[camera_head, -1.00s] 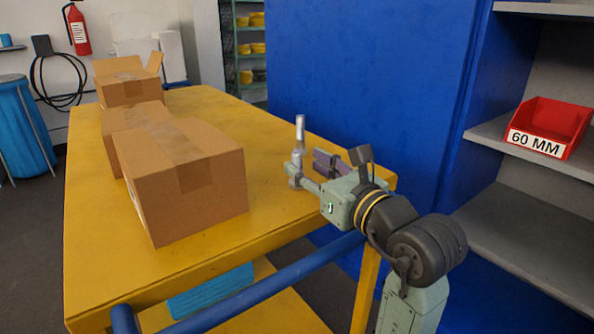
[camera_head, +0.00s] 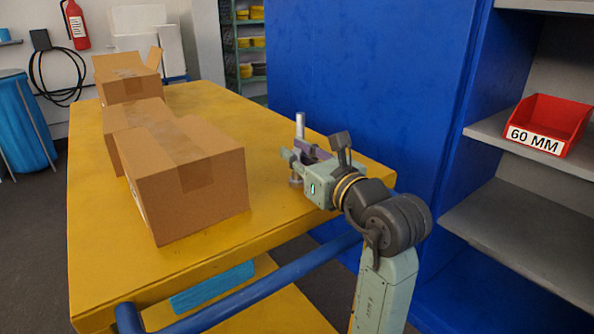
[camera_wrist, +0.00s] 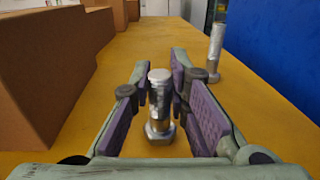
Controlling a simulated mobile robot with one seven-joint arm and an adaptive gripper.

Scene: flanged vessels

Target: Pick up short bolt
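The short bolt (camera_wrist: 159,102) stands upright on its hex head on the yellow table, between the two fingers of my gripper in the wrist view. My gripper (camera_wrist: 160,68) is open, with purple pads on either side of the bolt and gaps visible near it. In the head view my gripper (camera_head: 296,152) hides most of the short bolt; its base (camera_head: 296,181) shows below the fingers. A second, taller-looking bolt (camera_wrist: 214,48) stands upright beyond the right finger; its upper part also shows in the head view (camera_head: 300,124).
Cardboard boxes (camera_head: 190,185) stand in a row along the left of the yellow table (camera_head: 100,270). A blue wall panel (camera_head: 370,80) rises beside the table's right edge. A red bin (camera_head: 548,122) labelled 60 MM sits on a shelf at right.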

